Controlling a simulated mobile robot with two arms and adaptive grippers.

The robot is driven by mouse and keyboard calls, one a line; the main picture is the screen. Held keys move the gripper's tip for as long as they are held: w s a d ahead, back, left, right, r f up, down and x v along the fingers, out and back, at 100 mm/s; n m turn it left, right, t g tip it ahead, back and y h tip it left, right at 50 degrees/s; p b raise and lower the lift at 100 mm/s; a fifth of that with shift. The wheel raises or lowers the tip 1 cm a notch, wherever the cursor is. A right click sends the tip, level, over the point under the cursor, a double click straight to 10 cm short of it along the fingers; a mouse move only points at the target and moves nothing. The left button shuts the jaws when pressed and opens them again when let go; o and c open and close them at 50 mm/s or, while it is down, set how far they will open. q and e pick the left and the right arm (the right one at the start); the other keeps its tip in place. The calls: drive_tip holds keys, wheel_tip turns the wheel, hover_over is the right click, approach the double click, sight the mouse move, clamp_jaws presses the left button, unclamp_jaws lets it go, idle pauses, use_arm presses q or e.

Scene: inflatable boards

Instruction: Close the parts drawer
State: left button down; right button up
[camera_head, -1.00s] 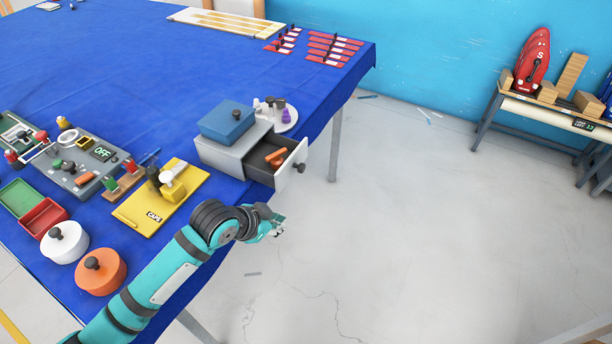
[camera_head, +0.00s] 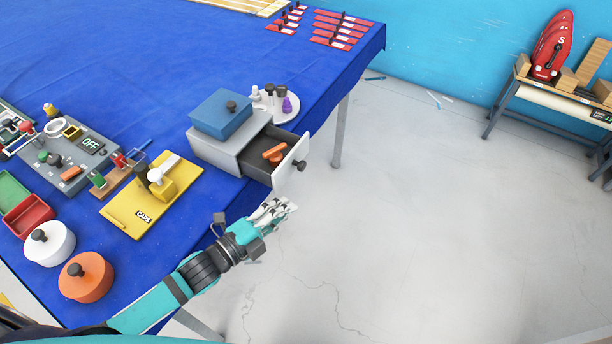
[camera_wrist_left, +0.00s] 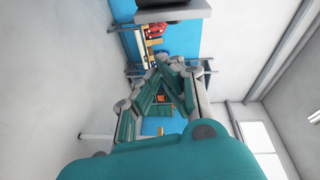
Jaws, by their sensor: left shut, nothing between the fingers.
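The parts drawer (camera_head: 285,163) sticks out of a grey cabinet (camera_head: 228,146) at the table's right edge. It is open, with a white front, a dark round knob (camera_head: 300,165) and orange parts (camera_head: 274,153) inside. A blue box (camera_head: 222,113) with a dark knob sits on top of the cabinet. My left gripper (camera_head: 284,206) is shut and empty, beyond the table edge, in front of and below the drawer, apart from it. Its closed fingers also show in the left wrist view (camera_wrist_left: 172,68). My right gripper is not in view.
A white round tray (camera_head: 279,108) with small bottles stands behind the cabinet. A yellow caps board (camera_head: 152,200), a white pot (camera_head: 49,243) and an orange pot (camera_head: 86,277) lie to the left. The floor right of the table is clear; a bench (camera_head: 545,105) stands at the far right.

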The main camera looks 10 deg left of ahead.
use_arm(q)
drive_tip(key=w+d+r+m+h+b, duration=0.1)
drive_tip(key=w+d+m+h+b, duration=0.1)
drive_tip(key=w, duration=0.6)
drive_tip(key=shift+d+r+m+b, duration=0.2)
drive_tip(key=shift+d+m+b, duration=0.2)
drive_tip(key=shift+d+b, duration=0.3)
drive_tip(key=shift+w+d, duration=0.1)
drive_tip(key=shift+d, duration=0.05)
